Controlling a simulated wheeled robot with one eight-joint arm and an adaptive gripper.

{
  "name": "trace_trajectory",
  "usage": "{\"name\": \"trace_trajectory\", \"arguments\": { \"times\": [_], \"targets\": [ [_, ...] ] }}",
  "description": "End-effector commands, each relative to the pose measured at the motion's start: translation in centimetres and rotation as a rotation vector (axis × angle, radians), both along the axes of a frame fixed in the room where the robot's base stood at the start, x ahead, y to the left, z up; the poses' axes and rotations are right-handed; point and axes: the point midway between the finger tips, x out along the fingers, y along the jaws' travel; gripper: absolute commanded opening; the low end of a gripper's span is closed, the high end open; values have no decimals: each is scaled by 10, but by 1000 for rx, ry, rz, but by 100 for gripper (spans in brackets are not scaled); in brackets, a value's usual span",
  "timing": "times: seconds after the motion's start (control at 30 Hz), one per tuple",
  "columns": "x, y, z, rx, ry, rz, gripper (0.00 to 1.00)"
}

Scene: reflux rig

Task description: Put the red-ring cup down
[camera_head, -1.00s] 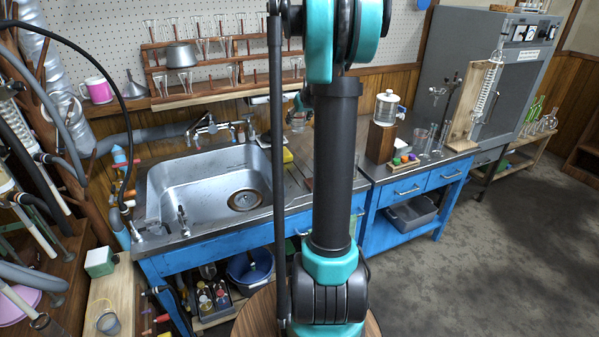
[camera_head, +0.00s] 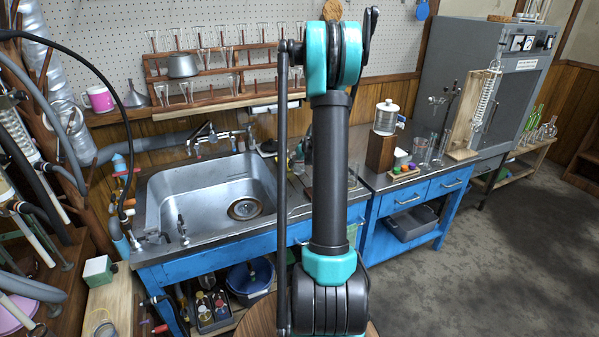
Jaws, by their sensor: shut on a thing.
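My gripper (camera_head: 298,156) is low over the counter, just right of the sink, and mostly hidden behind my own arm links. A little of its teal and dark body shows. It is shut on the red-ring cup, but neither the fingertips nor the red ring can be made out. I cannot tell whether the cup touches the counter (camera_head: 292,196).
The steel sink (camera_head: 212,200) is left of the gripper. A wooden block with a glass jar (camera_head: 386,118), coloured stoppers (camera_head: 404,167) and glass beakers (camera_head: 421,150) stand to the right. A glassware rack (camera_head: 215,72) hangs behind.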

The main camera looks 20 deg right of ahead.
Motion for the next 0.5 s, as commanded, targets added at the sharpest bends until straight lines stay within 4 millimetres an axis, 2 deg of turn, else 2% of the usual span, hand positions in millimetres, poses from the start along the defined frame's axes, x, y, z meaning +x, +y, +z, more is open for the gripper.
{"name": "trace_trajectory", "arguments": {
  "times": [0.33,0.5],
  "targets": [
    [0,0,-35,0,0,0,28],
    [0,0,-38,0,0,0,28]
  ]
}}
